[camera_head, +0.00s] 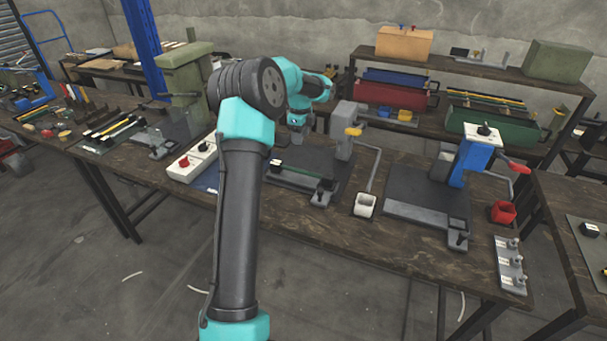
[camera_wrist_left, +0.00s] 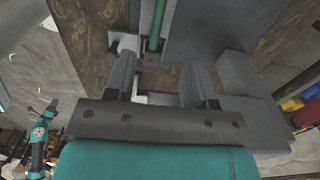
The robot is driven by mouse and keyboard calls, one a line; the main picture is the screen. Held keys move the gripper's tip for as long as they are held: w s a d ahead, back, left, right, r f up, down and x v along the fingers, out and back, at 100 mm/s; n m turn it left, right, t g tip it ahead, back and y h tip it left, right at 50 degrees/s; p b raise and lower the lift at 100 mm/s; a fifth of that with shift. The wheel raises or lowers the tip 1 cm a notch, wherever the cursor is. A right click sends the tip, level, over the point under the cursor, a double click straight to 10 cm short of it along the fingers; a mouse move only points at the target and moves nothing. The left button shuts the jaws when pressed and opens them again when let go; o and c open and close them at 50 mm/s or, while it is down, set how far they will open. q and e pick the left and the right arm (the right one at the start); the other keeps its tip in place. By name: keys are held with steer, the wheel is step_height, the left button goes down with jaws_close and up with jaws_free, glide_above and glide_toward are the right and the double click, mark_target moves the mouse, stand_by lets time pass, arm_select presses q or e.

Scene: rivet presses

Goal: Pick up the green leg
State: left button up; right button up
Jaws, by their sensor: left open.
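The green leg (camera_wrist_left: 157,26) is a thin green rod lying along a grey fixture in the left wrist view. In the head view it is a thin dark-green strip (camera_head: 300,172) on the front part of the middle press's base (camera_head: 327,174). My left gripper (camera_head: 297,136) points down over that press, beyond my forearm. In the left wrist view its two fingers (camera_wrist_left: 160,72) are apart with nothing between them, and the rod lies ahead of their tips. My right gripper is not in view.
A white control box (camera_head: 192,160) is left.

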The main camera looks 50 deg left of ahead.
mark_target(302, 172)
arm_select(q)
step_height(302, 172, down, 12)
stand_by(0.5)
steer(key=shift+w+d+f, duration=0.1)
steer(key=shift+f, duration=1.2)
steer(key=shift+d+f, duration=0.1)
steer(key=shift+f, duration=1.2)
jaws_close()
